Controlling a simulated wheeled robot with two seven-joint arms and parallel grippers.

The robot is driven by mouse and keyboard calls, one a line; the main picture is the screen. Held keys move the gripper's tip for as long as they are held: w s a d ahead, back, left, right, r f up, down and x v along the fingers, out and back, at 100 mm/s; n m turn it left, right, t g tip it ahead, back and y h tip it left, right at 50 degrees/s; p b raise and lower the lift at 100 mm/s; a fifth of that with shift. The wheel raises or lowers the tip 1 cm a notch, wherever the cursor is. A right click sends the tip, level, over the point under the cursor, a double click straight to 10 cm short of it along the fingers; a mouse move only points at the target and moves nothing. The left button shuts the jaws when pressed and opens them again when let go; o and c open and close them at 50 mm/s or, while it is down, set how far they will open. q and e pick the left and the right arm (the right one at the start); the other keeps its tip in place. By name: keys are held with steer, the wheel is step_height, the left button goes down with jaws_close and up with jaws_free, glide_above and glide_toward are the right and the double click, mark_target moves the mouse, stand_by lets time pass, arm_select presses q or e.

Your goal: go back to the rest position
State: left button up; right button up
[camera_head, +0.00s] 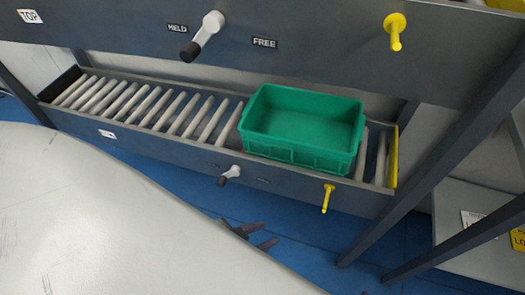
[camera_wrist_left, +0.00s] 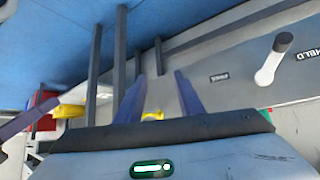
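My left gripper (camera_head: 269,233) shows in the head view as two dark fingers below the lower conveyor, beyond the edge of a large pale surface. The fingers are apart with nothing between them. The left wrist view shows the same left gripper (camera_wrist_left: 160,75) with both fingers spread and empty. The rest of my left arm is hard to make out in the head view.
A grey rack holds a lower roller conveyor (camera_head: 150,105) with an empty green crate (camera_head: 305,152). Levers, including a white one (camera_head: 206,32) and yellow pegs (camera_head: 395,30), stick out from it. Slanted grey posts (camera_head: 440,165) stand at right. Blue floor (camera_head: 320,235) is open below.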

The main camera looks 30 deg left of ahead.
arm_select(q)
steer(key=shift+s+d+f+n, duration=0.1)
steer(key=shift+s+d+n, duration=0.1)
steer(key=shift+n, duration=0.2)
step_height(320, 180, up, 7)
steer(key=p, duration=0.9)
steer(key=shift+s+a, duration=0.15)
steer(key=shift+a, duration=0.05)
